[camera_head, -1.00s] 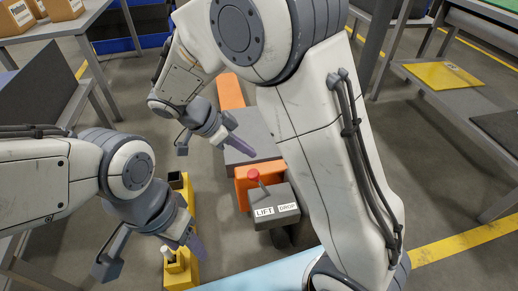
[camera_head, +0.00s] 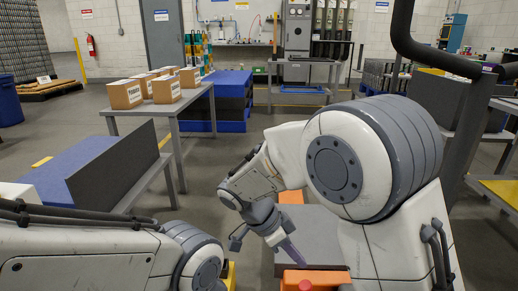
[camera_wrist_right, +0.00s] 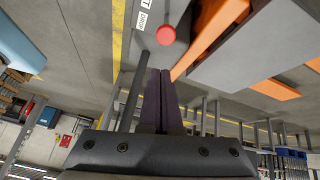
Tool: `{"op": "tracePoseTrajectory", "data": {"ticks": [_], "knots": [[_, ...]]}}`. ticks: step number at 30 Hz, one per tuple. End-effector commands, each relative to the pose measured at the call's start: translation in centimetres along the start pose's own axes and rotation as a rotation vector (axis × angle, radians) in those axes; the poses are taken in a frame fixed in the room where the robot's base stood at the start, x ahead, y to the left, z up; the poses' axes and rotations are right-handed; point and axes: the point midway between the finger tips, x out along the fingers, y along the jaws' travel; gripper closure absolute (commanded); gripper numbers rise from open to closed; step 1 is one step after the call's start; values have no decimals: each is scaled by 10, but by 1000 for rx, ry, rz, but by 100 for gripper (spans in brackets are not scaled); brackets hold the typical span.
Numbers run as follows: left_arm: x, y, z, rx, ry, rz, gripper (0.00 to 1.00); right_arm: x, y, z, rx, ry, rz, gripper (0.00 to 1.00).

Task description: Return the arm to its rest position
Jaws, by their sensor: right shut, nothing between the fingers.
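My right arm (camera_head: 375,160) comes in from the right and bends back toward the middle in the head view. Its right gripper (camera_head: 293,250) is shut and empty, with purple fingers pointing down and to the right above a grey platform (camera_head: 318,222). In the right wrist view the two fingers of the right gripper (camera_wrist_right: 163,95) lie together with nothing between them. My left arm (camera_head: 80,255) shows at the lower left of the head view. Its gripper is below the picture edge.
A red button (camera_head: 304,286) on an orange part (camera_head: 335,279) sits at the head view's bottom edge; the wrist view shows the red button (camera_wrist_right: 166,35) too. A table (camera_head: 170,122) with cardboard boxes (camera_head: 166,88) stands at the left. A dark panel (camera_head: 115,165) stands nearer. Open floor lies behind.

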Motion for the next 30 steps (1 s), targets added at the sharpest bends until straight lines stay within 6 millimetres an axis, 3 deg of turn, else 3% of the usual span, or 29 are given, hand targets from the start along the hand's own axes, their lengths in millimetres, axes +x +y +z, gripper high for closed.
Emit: {"op": "tracePoseTrajectory", "data": {"ticks": [7,15,30], "knots": [[0,0,0,0,0,0,43,35,26,-8,-442,-241,-74,100],[0,0,0,0,0,0,43,59,48,-14,-872,-360,-342,100],[0,0,0,0,0,0,43,76,64,-30,-1204,-237,-618,100]]}}
